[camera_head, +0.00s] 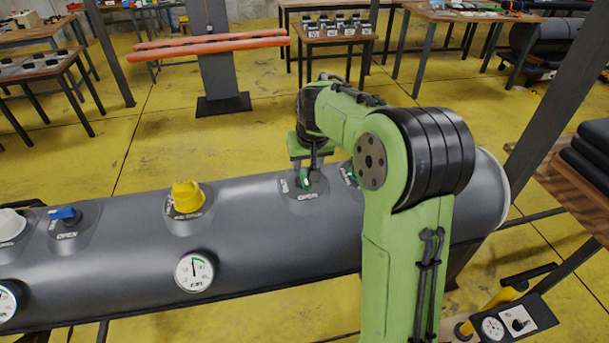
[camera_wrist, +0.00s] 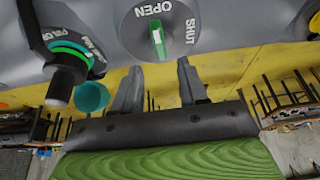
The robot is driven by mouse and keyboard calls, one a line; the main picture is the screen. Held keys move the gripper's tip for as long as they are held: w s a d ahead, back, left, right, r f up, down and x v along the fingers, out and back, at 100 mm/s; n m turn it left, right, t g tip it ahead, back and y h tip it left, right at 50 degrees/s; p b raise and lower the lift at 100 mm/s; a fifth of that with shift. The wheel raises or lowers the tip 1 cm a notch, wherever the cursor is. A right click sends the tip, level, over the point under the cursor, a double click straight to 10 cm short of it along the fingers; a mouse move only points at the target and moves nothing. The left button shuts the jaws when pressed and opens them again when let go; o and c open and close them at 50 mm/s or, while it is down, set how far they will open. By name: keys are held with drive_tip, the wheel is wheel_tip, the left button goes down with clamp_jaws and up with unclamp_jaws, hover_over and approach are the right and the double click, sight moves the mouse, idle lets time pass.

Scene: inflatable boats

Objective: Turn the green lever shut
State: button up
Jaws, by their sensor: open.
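The green lever (camera_head: 305,181) sits on a grey round plate on top of the grey inflatable tube (camera_head: 130,225). In the wrist view the lever (camera_wrist: 157,38) has a white stripe and one end points toward the word OPEN; the word SHUT is to its right. My gripper (camera_head: 308,168) is over the lever in the head view and partly hides it. In the wrist view the two fingers of my gripper (camera_wrist: 160,66) are apart, their tips just below the lever, one on each side. I cannot tell whether they touch it.
A yellow knob (camera_head: 186,196), a blue lever (camera_head: 66,215) and a pressure gauge (camera_head: 195,272) are on the tube to the left. A black valve with a green ring (camera_wrist: 68,78) stands left of my fingers. Tables stand behind.

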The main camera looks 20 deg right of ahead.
sight(304, 175)
drive_tip(key=x, duration=0.7)
drive_tip(key=shift+b, duration=0.4)
drive_tip(key=shift+s+r, duration=0.1)
drive_tip(key=shift+c, duration=0.4)
clamp_jaws()
